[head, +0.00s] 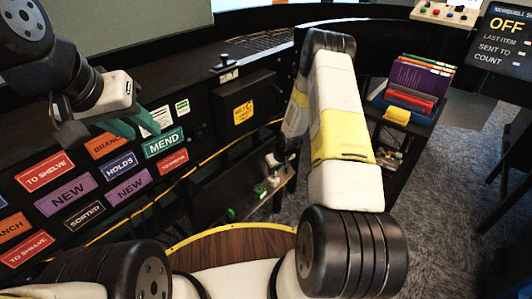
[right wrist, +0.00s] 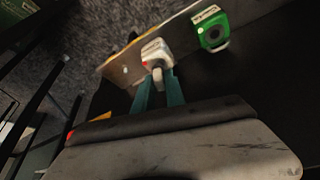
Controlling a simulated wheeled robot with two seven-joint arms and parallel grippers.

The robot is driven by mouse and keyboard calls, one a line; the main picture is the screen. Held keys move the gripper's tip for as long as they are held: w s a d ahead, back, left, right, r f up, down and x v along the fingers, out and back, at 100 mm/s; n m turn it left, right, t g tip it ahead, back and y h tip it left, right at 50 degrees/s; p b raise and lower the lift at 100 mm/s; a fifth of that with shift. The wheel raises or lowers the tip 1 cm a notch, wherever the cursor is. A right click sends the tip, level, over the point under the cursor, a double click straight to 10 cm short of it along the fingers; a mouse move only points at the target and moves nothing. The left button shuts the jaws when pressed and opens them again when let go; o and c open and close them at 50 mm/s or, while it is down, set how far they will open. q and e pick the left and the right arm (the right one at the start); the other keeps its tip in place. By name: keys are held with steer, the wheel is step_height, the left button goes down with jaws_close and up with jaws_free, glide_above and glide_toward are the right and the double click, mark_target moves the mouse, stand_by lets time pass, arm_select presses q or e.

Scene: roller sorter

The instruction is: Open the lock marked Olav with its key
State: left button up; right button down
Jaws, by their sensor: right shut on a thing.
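My right gripper (right wrist: 158,92) has its teal fingers shut on a small pale thing (right wrist: 157,50), with a white block-like part, a red mark and a rounded grey end. I cannot tell whether this is a key, or a key at a lock. A green lock-like block (right wrist: 211,28) with a dark round face is just right of it on a ledge. No name Olav is readable. In the head view my right arm hides most of its gripper, near the low ledge (head: 283,190). My left gripper (head: 112,128) is over the label panel; its finger gap is unclear.
The black panel (head: 200,115) carries coloured labels such as MEND (head: 164,143) and a yellow sign (head: 243,112). A yellow cable runs across it. A cart with coloured folders (head: 420,78) stands right of my right arm. A round wooden top (head: 235,245) is in front.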

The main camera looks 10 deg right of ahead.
steer(key=n+y, duration=0.1)
steer(key=n, duration=0.1)
steer(key=n+g+y, duration=0.1)
steer(key=n, duration=0.2)
steer(key=n+g, duration=0.1)
steer(key=n, duration=0.1)
steer(key=n+y, duration=0.1)
steer(key=n, duration=0.2)
steer(key=shift+g, duration=0.4)
steer(key=shift+a, duration=0.1)
steer(key=shift+r, duration=0.1)
steer(key=shift+r, duration=2.4)
